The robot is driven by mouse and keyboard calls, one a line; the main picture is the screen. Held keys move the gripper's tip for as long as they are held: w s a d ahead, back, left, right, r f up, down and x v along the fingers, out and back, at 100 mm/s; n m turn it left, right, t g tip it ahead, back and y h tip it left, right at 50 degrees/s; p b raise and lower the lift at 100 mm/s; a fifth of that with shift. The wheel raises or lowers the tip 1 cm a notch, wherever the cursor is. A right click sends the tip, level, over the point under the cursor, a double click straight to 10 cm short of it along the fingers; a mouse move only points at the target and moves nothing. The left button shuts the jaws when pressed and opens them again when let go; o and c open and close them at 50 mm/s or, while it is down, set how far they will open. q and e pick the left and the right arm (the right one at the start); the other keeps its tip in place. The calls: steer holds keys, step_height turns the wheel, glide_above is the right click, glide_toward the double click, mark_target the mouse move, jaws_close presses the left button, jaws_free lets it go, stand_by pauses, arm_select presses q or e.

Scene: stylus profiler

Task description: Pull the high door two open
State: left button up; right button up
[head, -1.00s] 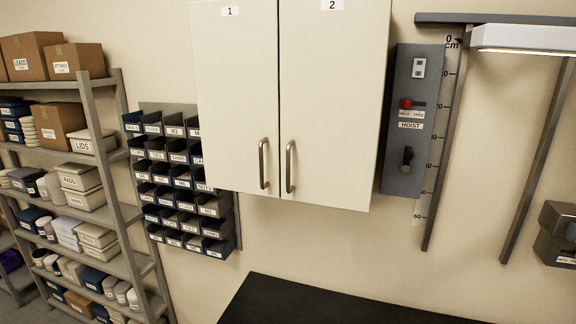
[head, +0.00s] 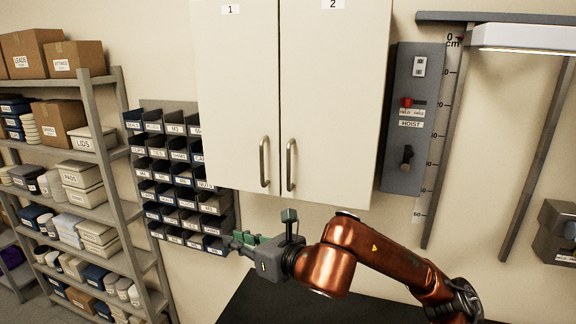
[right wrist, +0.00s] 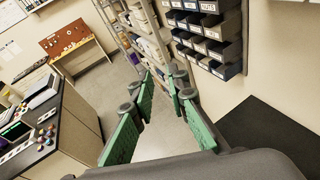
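High door two (head: 335,95), a cream cabinet door labelled 2, is shut on the wall cabinet in the head view. Its grey vertical bar handle (head: 290,165) is at the lower left of the door. My right gripper (head: 264,230) is below the cabinet, under the two door handles, and points to the left. It touches no handle. In the right wrist view my right gripper (right wrist: 160,95) has its green-padded fingers apart with nothing between them. My left gripper is in neither view.
Door one (head: 235,95) with its handle (head: 264,162) is shut beside door two. A grey hoist panel (head: 408,120) is on the wall right of the cabinet. Blue bins (head: 178,180) hang left and below. A black worktop (head: 250,300) lies underneath.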

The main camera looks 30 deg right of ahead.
mark_target(289, 166)
steer(key=s+d+r+m+t+h, duration=0.25)
steer(key=d+r+m+h, duration=0.25)
steer(key=d+r+h, duration=0.65)
steer(key=w+d+p, duration=0.1)
steer(key=w, duration=0.1)
steer(key=w+d+r+y+p, duration=0.1)
steer(key=w+d, duration=0.1)
steer(key=w+d+y+p, duration=0.1)
steer(key=w+d, duration=0.1)
steer(key=w, duration=0.1)
steer(key=shift+d+r+m, duration=0.25)
steer(key=shift+r+m, duration=0.05)
steer(key=shift+r, duration=0.1)
steer(key=shift+w, duration=0.3)
steer(key=shift+c, duration=0.6)
jaws_close()
steer(key=shift+y, duration=0.25)
